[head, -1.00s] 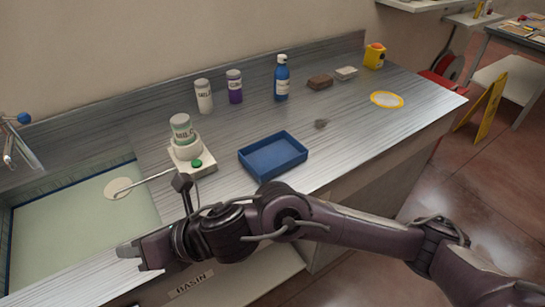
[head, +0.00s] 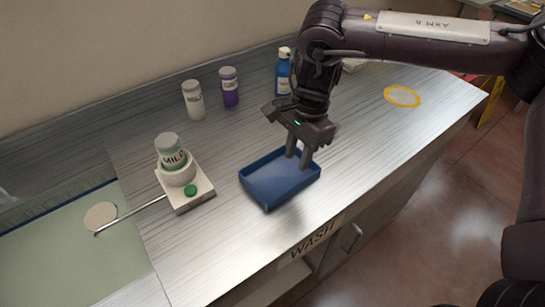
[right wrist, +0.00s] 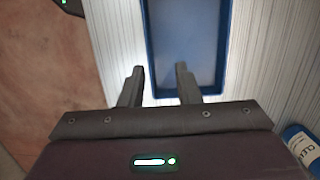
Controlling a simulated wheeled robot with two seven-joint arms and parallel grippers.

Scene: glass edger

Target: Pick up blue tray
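The blue tray (head: 262,196) is a shallow, empty rectangular tray on the metal counter. It also shows in the right wrist view (right wrist: 190,40). My right gripper (head: 302,158) points down at the tray's back right part, fingers apart and empty. In the right wrist view my right gripper (right wrist: 160,71) has one finger on the outer side of the tray's left wall and the other over the inside. I cannot tell whether either finger touches the tray. My left gripper is not in view.
A white stand with a green button (head: 190,191) and a MILK jar (head: 170,150) is left of the tray. White (head: 194,100) and purple (head: 229,87) containers and a blue bottle (head: 283,75) stand behind. A yellow ring (head: 402,96) lies right. Counter in front is bare.

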